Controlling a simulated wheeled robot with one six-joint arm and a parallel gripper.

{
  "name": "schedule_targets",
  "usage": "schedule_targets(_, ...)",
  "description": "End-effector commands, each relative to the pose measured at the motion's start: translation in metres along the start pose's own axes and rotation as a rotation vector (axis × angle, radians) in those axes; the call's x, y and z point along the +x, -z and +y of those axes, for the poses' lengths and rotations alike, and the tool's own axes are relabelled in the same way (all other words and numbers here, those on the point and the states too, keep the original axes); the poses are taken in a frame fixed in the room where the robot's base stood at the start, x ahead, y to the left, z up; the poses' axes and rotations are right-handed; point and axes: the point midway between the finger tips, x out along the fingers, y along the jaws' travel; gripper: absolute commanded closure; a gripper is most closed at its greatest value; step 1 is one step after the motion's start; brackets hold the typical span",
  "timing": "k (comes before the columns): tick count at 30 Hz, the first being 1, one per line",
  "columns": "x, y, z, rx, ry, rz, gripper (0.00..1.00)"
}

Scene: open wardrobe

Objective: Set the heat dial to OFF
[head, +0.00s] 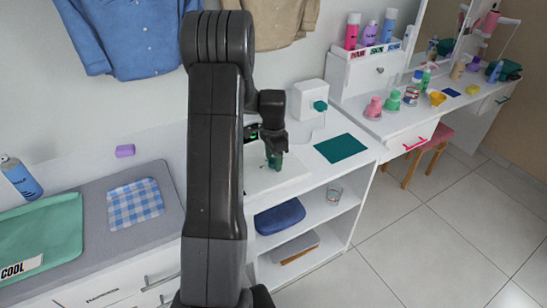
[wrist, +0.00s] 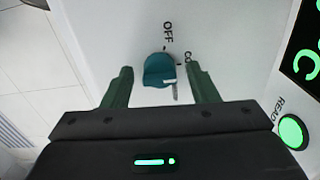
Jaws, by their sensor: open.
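The teal heat dial (wrist: 158,68) sits on a white panel in the wrist view. The printed word OFF (wrist: 168,32) is just above it, and a second label starting with CO (wrist: 188,58) is at its right, partly hidden by a finger. A pale mark shows at the dial's lower right side, away from OFF. My gripper (wrist: 160,74) is open, its two green fingers on either side of the dial with gaps between. In the head view my gripper (head: 274,158) is over the white unit (head: 263,180); the dial is hidden there.
A lit display (wrist: 308,60) and a green round button (wrist: 291,131) are right of the dial. A white box with a teal knob (head: 320,106) stands behind the unit, and a teal mat (head: 340,148) lies to its right.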

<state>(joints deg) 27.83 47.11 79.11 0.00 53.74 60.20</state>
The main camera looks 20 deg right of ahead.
Motion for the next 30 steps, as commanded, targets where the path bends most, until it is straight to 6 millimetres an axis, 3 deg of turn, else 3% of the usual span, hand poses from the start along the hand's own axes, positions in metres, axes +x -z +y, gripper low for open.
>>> schedule_targets(7, 0.0007, 0.0000, 0.0001, 0.000, 0.000, 0.000, 0.46)
schedule_targets(14, 0.0005, -0.0001, 0.0001, 0.000, 0.000, 0.000, 0.91)
schedule_targets(23, 0.0007, -0.0001, 0.0000, -0.030, 0.000, 0.000, 0.91)
schedule_targets(30, 0.0014, -0.0001, 0.0000, -0.153, 0.000, 0.000, 0.91)
